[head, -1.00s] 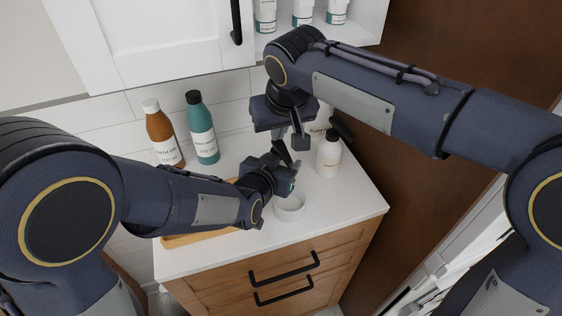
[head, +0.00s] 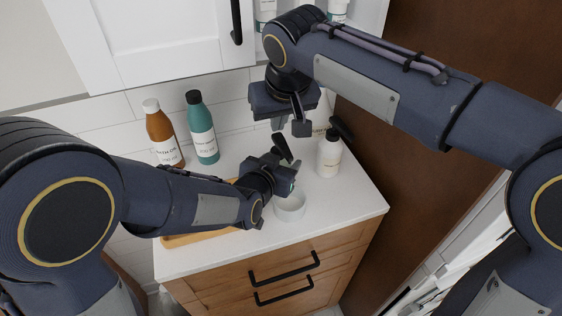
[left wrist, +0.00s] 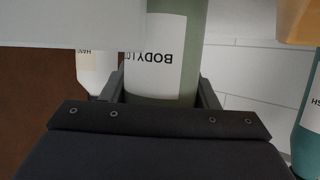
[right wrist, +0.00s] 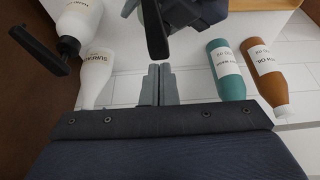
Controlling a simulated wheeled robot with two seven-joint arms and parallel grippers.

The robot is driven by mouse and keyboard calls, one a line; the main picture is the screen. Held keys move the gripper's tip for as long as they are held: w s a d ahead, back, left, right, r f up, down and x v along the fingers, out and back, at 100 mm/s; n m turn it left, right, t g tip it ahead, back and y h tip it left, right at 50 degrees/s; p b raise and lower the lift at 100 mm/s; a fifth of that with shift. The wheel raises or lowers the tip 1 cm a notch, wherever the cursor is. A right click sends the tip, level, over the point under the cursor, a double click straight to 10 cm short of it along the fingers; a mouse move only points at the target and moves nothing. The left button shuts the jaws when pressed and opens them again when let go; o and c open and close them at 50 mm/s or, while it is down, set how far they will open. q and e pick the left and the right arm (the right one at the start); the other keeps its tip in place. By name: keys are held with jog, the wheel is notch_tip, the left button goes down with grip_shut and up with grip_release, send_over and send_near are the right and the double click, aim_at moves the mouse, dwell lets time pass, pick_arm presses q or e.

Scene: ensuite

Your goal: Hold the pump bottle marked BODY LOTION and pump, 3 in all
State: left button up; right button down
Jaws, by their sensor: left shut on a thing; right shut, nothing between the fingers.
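The BODY LOTION bottle (left wrist: 175,60) is grey-green with a white label, upside down in the left wrist view. My left gripper (left wrist: 162,90) is shut around its body, one finger on each side. In the head view my left gripper (head: 268,174) hides most of the bottle; a black pump head (head: 282,148) sticks up above it. The pump head (right wrist: 154,30) also shows in the right wrist view, beyond my right fingertips. My right gripper (head: 297,122) points down, shut and empty, above and slightly right of the pump head, apart from it.
A white pump bottle (head: 329,157) stands right of my grippers, with another white bottle (right wrist: 95,80) near it. Amber (head: 163,135) and teal (head: 203,130) bottles stand at the back left. A white dish (head: 290,208) and wooden tray (head: 200,238) are on the counter. The counter's front right is clear.

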jog(key=shift+f, duration=0.15)
jog(key=shift+f, duration=1.25)
jog(key=shift+r, duration=1.4)
notch_tip(320, 180, up, 6)
dwell(1.8)
